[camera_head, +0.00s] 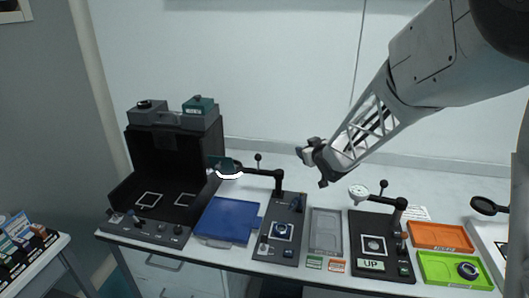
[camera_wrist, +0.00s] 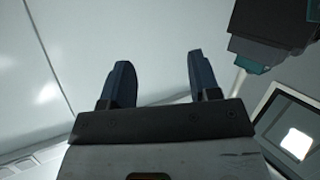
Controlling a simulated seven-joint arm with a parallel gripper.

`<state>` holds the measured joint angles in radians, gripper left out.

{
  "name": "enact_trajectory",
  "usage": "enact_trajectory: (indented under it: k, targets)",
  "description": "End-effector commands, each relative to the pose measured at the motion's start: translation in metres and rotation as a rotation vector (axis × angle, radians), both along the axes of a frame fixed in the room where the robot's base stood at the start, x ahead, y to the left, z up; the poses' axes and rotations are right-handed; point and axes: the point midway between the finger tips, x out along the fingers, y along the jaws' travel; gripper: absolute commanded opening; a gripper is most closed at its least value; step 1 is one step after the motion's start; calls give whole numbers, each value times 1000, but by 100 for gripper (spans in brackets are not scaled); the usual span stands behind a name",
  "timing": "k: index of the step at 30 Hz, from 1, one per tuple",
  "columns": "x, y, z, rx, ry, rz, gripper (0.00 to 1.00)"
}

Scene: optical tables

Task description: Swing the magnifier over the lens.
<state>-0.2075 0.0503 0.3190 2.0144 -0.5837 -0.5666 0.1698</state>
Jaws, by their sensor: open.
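Two jointed swing arms stand on dark bases. The left one carries a head with a bright white ring (camera_head: 229,175), reaching left from its black post (camera_head: 279,183) over the blue tray's back edge. Below, on the left base (camera_head: 290,256), a small round piece in a square mount (camera_head: 282,231) may be the lens. The right swing arm has a white round head (camera_head: 359,192), left of its post. Another round piece (camera_head: 374,244) sits on the right base. My gripper (camera_head: 311,167) is open and empty, above and between the two posts; its fingers also show in the wrist view (camera_wrist: 159,62).
A black open case (camera_head: 165,165) stands left, with boxes on top. A blue tray (camera_head: 228,221), a grey tray (camera_head: 326,232), orange (camera_head: 440,236) and green trays (camera_head: 440,270) share the table. A dark round-headed piece (camera_head: 484,206) stands far right. Space around my gripper is clear.

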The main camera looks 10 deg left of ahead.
Motion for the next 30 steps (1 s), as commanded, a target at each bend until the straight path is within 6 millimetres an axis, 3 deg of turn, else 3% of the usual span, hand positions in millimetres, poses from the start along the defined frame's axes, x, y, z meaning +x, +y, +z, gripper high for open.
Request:
enact_trajectory:
  k: [6, 15, 22, 30]
  targets:
    - [25, 52, -33, 69, -77, 149, 56]
    - [40, 115, -77, 184, -163, 350, 56]
    - [40, 139, -97, 239, -192, 435, 56]
    - [40, 142, -99, 248, -197, 449, 56]
